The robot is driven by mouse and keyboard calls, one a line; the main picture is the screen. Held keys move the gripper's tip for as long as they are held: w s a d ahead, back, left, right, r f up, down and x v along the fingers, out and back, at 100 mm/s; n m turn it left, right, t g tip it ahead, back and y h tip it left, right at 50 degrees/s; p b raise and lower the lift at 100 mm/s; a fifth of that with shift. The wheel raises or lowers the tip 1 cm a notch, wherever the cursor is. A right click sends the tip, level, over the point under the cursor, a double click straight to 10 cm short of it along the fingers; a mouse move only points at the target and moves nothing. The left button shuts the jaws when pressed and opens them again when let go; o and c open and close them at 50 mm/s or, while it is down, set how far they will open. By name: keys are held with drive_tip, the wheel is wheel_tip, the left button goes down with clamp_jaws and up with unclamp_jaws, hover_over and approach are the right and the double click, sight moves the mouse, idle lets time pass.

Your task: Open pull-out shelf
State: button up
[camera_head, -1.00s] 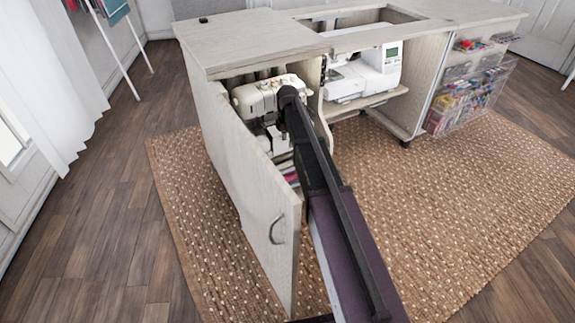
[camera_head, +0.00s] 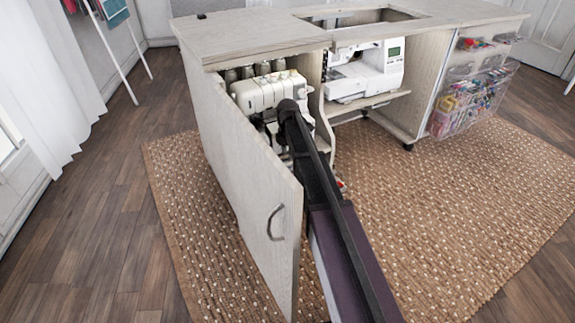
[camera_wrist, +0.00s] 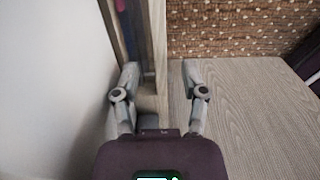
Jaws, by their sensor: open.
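The sewing cabinet (camera_head: 255,34) stands with its left door (camera_head: 240,160) open toward me. A cream serger (camera_head: 265,92) sits inside the left compartment, where the pull-out shelf under it is mostly hidden by the door and my arm. My arm reaches into this compartment, and my gripper is hidden there in the head view. In the wrist view my gripper (camera_wrist: 160,75) is open. A narrow wooden board edge (camera_wrist: 160,40) runs between its fingers; I cannot tell whether they touch it, or for certain that it is the shelf.
A broad wood-grain panel (camera_wrist: 245,120) lies close to the right finger, and a pale surface (camera_wrist: 50,90) is at the left. A white sewing machine (camera_head: 362,72) stands in the middle bay. Clear bins (camera_head: 472,100) hang at the right. The woven rug (camera_head: 430,200) is clear.

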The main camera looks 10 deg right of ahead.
sight(288, 162)
drive_tip(key=shift+f+b, duration=1.35)
drive_tip(key=shift+f, duration=0.3)
clamp_jaws()
drive_tip(key=shift+a, duration=0.1)
